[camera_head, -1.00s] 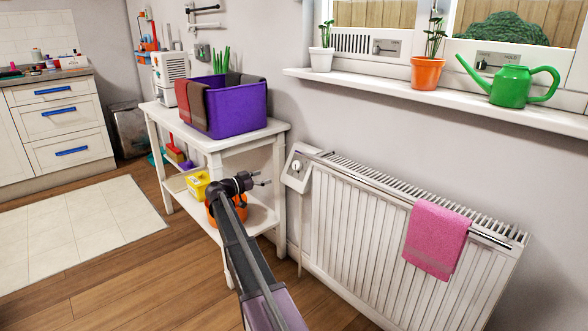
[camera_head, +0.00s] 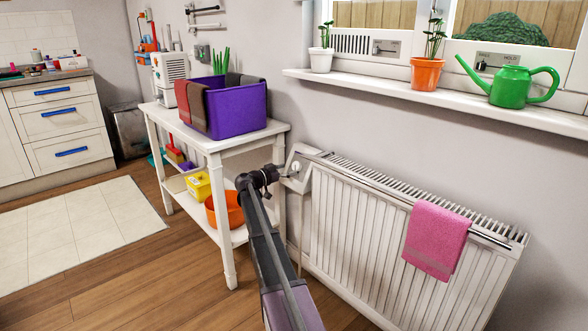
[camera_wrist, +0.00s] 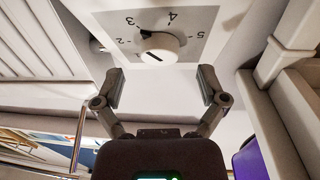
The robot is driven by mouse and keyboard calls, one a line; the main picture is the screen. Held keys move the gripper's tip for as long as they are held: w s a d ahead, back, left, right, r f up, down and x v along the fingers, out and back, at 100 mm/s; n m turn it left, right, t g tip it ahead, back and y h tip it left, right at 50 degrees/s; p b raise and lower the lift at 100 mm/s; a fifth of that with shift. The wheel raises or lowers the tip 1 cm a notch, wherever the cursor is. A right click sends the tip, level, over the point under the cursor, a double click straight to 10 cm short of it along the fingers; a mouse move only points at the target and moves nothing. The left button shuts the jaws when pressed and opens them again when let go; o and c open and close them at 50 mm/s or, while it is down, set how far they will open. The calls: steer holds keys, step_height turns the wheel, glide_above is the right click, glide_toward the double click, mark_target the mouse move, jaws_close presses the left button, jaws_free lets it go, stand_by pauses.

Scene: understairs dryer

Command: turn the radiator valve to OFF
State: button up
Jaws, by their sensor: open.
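The radiator valve is a round white knob on a pale dial plate (camera_head: 303,157) at the radiator's left end. In the wrist view the knob (camera_wrist: 158,47) is ahead of my gripper, with numbers up to 5 around it. In the head view my gripper (camera_head: 284,172) is right at the dial and partly hides the knob.
The white radiator (camera_head: 385,235) carries a pink towel (camera_head: 437,240). A white table (camera_head: 215,143) with a purple bin (camera_head: 237,113) stands close on the left. A windowsill (camera_head: 440,97) with pots and a green watering can (camera_head: 509,86) runs above. Floor at lower left is clear.

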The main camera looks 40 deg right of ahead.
mark_target(297, 167)
steer(key=shift+d, duration=1.3)
steer(key=shift+c, duration=0.2)
